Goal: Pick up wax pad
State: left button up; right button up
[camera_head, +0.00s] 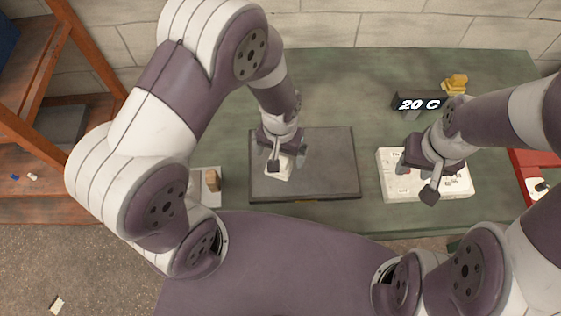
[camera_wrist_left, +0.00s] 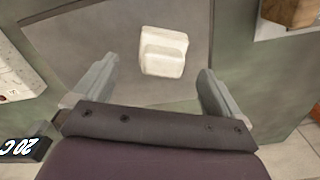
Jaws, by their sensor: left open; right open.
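A small cream pad with a raised block on top, which I take for the wax pad (camera_head: 284,173), lies on a dark grey mat (camera_head: 335,178). In the left wrist view the pad (camera_wrist_left: 164,51) shows in full, just beyond the fingertips and roughly between them, with no finger touching it. My left gripper (camera_head: 279,150) is open and empty above the mat, partly covering the pad in the head view. My right gripper (camera_head: 425,165) is open over a white board (camera_head: 455,190) and holds nothing that I can see.
A brown block (camera_head: 211,180) stands on a pale tray (camera_head: 206,200) left of the mat. A black "20 C" sign (camera_head: 418,103) and a yellow object (camera_head: 455,83) are at the back right. A red tray (camera_head: 530,170) is at far right. The green bench (camera_head: 345,85) is clear behind the mat.

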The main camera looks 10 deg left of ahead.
pick_arm(q)
jog(key=f, duration=0.4)
jog(key=shift+s+a+f+p, duration=0.25)
jog(key=shift+a+f+p, duration=0.05)
jog(key=shift+a+p, duration=0.1)
jog(key=shift+w+d, duration=0.1)
jog(key=shift+d, duration=0.1)
jog(key=shift+c, duration=0.7)
jog(key=shift+d, duration=0.1)
jog(key=c, duration=1)
jog(key=shift+r, duration=0.15)
